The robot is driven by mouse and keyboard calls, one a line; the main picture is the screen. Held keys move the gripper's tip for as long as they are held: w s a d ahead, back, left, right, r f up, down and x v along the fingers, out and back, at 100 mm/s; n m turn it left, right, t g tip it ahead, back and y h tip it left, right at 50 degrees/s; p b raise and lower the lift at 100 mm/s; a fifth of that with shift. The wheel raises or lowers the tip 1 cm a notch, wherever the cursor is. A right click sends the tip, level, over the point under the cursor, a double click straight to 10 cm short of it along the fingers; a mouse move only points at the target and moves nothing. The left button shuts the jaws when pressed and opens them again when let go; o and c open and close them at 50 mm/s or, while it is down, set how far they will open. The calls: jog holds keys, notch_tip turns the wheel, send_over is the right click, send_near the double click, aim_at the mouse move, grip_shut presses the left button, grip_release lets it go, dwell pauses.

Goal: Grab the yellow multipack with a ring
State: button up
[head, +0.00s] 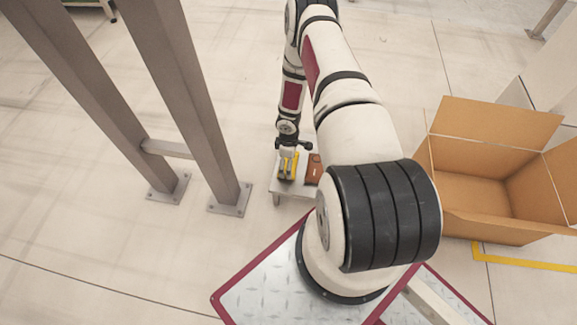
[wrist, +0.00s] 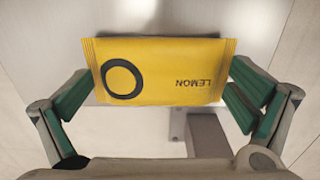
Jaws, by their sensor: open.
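The yellow multipack (wrist: 161,72) fills the middle of the wrist view. It carries a black ring on its left part and the word LEMON, upside down, on its right. My gripper (wrist: 160,95) is open, with one green-padded finger at each end of the pack. The fingertips look close to the pack's ends; I cannot tell whether they touch. In the head view the yellow pack (head: 288,167) shows small on a low light-coloured table (head: 277,189), with my gripper over it and partly hiding it.
A brown item (head: 314,168) lies on the same table, right of the pack, partly hidden by my arm. A large open cardboard box (head: 480,225) stands on the floor at the right. Grey steel posts (head: 185,90) stand at the left. The floor between posts and table is clear.

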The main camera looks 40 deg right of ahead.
jog(key=c, duration=0.9)
